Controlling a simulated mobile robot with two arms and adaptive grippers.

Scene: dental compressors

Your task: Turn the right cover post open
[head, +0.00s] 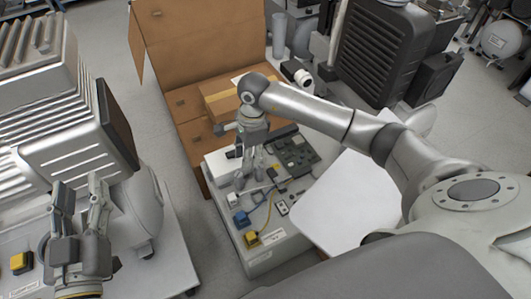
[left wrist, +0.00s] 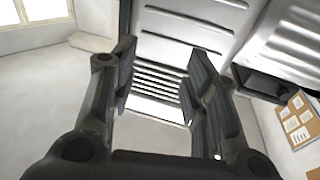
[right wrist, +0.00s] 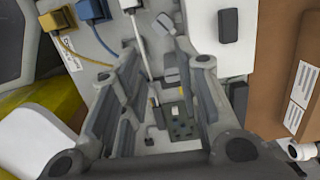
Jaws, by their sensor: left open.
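My right gripper (head: 250,172) points down over the top of a light grey unit (head: 262,262) in the middle of the head view. In the right wrist view its fingers (right wrist: 165,70) are apart, with a small grey upright piece (right wrist: 171,75) showing between them. I cannot tell whether the fingers touch it, or whether it is the right cover post. My left gripper (head: 80,200) is open and empty, pointing up in front of a ribbed metal housing (head: 70,150). That housing also shows beyond its fingers in the left wrist view (left wrist: 190,45).
Blue (head: 241,218) and yellow (head: 252,239) plugs with cables sit on the grey unit near my right gripper. An open cardboard box (head: 200,50) stands behind it. A white panel (head: 350,205) lies to its right. A dark ribbed machine (head: 385,50) stands behind my right arm.

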